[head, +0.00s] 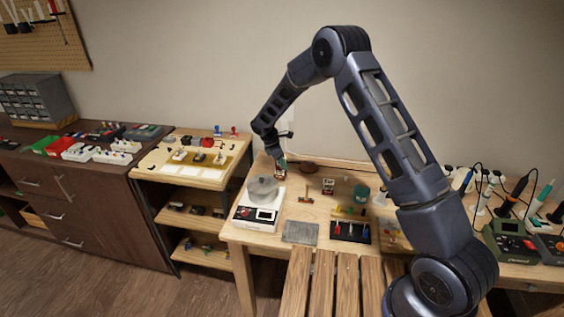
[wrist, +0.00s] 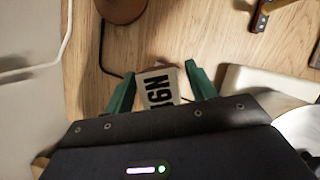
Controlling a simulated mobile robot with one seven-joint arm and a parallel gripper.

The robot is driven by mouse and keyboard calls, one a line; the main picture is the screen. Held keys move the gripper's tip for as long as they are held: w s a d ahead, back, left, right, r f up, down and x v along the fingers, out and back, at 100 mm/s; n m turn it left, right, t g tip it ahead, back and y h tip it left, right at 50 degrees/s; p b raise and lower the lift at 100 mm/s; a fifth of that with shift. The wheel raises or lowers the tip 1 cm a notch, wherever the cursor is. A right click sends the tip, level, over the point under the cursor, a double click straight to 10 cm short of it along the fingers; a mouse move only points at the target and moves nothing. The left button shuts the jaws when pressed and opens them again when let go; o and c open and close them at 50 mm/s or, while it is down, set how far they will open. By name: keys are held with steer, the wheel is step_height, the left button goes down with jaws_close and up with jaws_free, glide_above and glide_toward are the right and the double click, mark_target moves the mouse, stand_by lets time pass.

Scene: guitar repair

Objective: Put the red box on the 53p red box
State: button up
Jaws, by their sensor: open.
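My gripper (head: 281,160) is open and points down at the back left of the wooden table, behind the scale. In the wrist view its two green fingers (wrist: 162,72) stand on either side of a small box (wrist: 160,90) with a pale top and dark lettering. This box shows reddish sides in the head view (head: 280,173), just under the fingertips. Whether the fingers touch it, I cannot tell. A second small box (head: 327,186), reddish-brown with a pale label, stands to the right on the table. Its lettering is too small to read.
A scale (head: 257,214) with a grey round pan stands in front of my gripper. A brown round object (head: 309,168), a wooden-handled tool (head: 305,194) and a teal container (head: 361,193) are nearby. A grey mat (head: 300,232) and dark tool tray (head: 350,232) lie at the front.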

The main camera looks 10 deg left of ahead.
steer(key=v, duration=1.2)
steer(key=shift+r, duration=0.15)
steer(key=d+r+m+y, duration=0.1)
steer(key=d+r+m, duration=0.4)
steer(key=d+r, duration=1)
steer(key=s+d+r+m+y, duration=0.1)
steer(key=s+d+r+m, duration=0.3)
steer(key=d, duration=0.5)
steer(key=s+d+r+m, duration=0.2)
steer(key=s+d+r, duration=0.25)
steer(key=d, duration=0.45)
steer(key=s+d+r+m+t+y, duration=0.1)
steer(key=s+d+r+m, duration=0.15)
steer(key=s+d, duration=0.3)
steer(key=s+d+r+m, duration=0.2)
steer(key=s+d+m, duration=0.1)
steer(key=s+d, duration=0.25)
steer(key=s+d+f+m+t, duration=0.1)
steer(key=s+d+m, duration=0.2)
steer(key=s, duration=0.4)
steer(key=s+d+f+m+y, duration=0.1)
steer(key=s+d+f+m, duration=0.1)
steer(key=s, duration=0.4)
steer(key=shift+s+d+m+t, duration=0.4)
steer(key=shift+d+m, duration=0.15)
steer(key=shift+d, duration=0.8)
